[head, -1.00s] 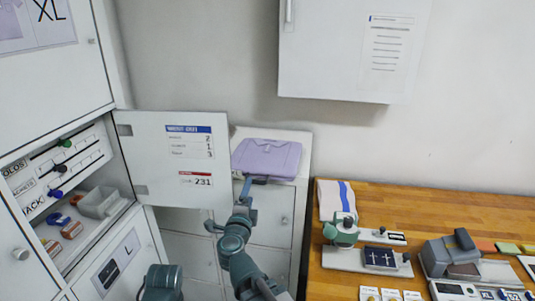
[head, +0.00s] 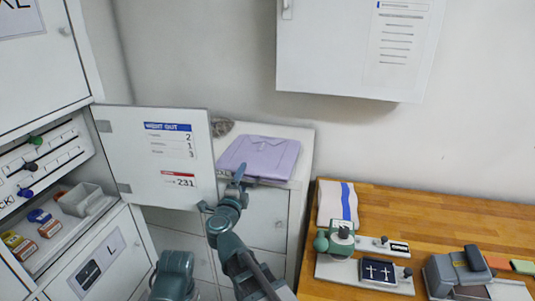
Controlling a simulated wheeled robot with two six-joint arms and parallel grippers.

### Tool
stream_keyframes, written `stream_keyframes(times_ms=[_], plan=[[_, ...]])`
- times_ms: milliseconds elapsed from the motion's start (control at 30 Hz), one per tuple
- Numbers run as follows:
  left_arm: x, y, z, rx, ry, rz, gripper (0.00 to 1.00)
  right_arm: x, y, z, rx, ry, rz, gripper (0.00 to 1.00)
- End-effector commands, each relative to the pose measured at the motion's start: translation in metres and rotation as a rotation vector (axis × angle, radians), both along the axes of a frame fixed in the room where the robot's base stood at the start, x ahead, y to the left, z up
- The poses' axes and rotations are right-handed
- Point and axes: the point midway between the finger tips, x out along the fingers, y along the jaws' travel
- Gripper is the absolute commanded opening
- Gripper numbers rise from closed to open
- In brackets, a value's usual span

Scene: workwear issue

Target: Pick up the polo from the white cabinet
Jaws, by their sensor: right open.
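The folded lilac polo (head: 260,157) lies flat on top of the white cabinet (head: 302,150) in the head view. My right gripper (head: 228,188) is open and empty at the cabinet's front edge. One of its fingers shows just in front of the polo's near left edge. I cannot tell whether it touches the cloth. Part of my left arm shows at the bottom, but its gripper is not in view.
An open white door (head: 155,157) with a notice stands left of the polo. A grey-brown item (head: 222,127) is partly hidden behind it. A wall cabinet (head: 350,50) hangs above. A wooden bench (head: 440,215) with a folded white-and-blue cloth (head: 338,204) and devices stands to the right.

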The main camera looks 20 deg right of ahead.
Motion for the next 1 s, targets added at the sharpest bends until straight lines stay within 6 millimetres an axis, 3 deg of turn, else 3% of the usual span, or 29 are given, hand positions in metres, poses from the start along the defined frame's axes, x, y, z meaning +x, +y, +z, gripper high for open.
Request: stream_keyframes(times_ms=[200,233,600,667,1000], plan=[[-0.0003,0.0003,0.0002,0.0,0.0,0.0,0.0,0.0005,0.0014,0.0002,0.0,0.0,0.0,0.79],[-0.0003,0.0003,0.0002,0.0,0.0,0.0,0.0,0.0005,0.0013,0.0002,0.0,0.0,0.0,0.75],[-0.0002,0.0002,0.0001,0.0,0.0,0.0,0.0,0.0005,0.0012,0.0001,0.0,0.0,0.001,0.09],[-0.0002,0.0002,0.0001,0.0,0.0,0.0,0.0,0.0005,0.0012,0.0001,0.0,0.0,0.001,0.0],[-0.0002,0.0002,0.0003,0.0,0.0,0.0,0.0,0.0006,0.0012,0.0004,-0.001,0.0,0.001,0.0]])
